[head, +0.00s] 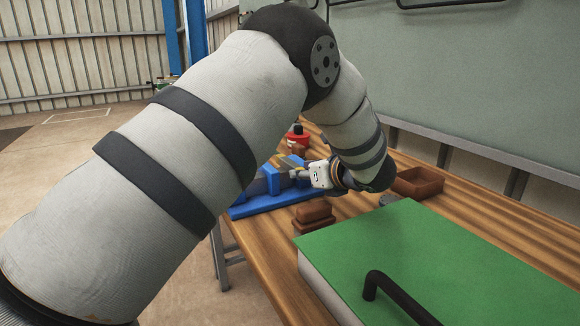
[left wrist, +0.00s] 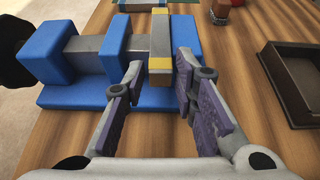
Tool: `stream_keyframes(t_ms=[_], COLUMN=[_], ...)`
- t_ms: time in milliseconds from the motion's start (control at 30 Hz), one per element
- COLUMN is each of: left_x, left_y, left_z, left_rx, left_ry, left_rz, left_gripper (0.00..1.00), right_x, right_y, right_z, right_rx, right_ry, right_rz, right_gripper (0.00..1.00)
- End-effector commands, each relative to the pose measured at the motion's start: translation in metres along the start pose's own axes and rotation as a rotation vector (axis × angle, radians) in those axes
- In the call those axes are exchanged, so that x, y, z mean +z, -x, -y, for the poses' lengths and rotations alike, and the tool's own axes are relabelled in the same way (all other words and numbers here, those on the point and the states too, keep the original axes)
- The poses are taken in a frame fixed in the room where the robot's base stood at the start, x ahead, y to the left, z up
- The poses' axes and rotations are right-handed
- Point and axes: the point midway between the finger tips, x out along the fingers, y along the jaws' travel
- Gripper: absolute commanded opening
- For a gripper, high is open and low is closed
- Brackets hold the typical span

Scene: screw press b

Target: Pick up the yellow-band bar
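The yellow-band bar (left wrist: 160,40) is a flat grey-brown bar with yellow bands, lying across the blue press fixture (left wrist: 68,97) at the end of its grey shaft. In the left wrist view my left gripper (left wrist: 161,66) is open, with its purple-padded fingers on either side of the bar's near end. I see gaps beside the bar, and nothing is gripped. In the head view my left gripper (head: 298,173) is at the blue fixture (head: 262,203), and my arm hides part of the fixture. My right gripper is not in view.
A brown open tray (head: 418,182) stands right of the gripper; it also shows in the left wrist view (left wrist: 275,80). A red container (head: 298,138) stands behind. Brown blocks (head: 313,214) and a green-topped box (head: 450,255) with a black handle are nearer.

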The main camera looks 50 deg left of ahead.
Motion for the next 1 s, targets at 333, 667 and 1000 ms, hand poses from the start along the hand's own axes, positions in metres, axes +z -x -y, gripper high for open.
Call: stream_keyframes(t_ms=[333,667,1000], left_x=[0.001,0.034,0.12], left_y=[0.001,0.014,0.012], left_z=[0.0,0.001,-0.082], left_rx=[0.0,-0.004,-0.002], left_ry=[0.001,0.008,0.013], left_rz=[0.003,0.003,0.003], left_gripper=[0.0,0.0,0.0], right_x=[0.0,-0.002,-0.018], right_y=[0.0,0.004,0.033], right_z=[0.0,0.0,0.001], right_rx=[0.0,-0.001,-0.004], right_ry=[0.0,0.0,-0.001], right_rz=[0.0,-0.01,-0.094], right_gripper=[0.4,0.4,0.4])
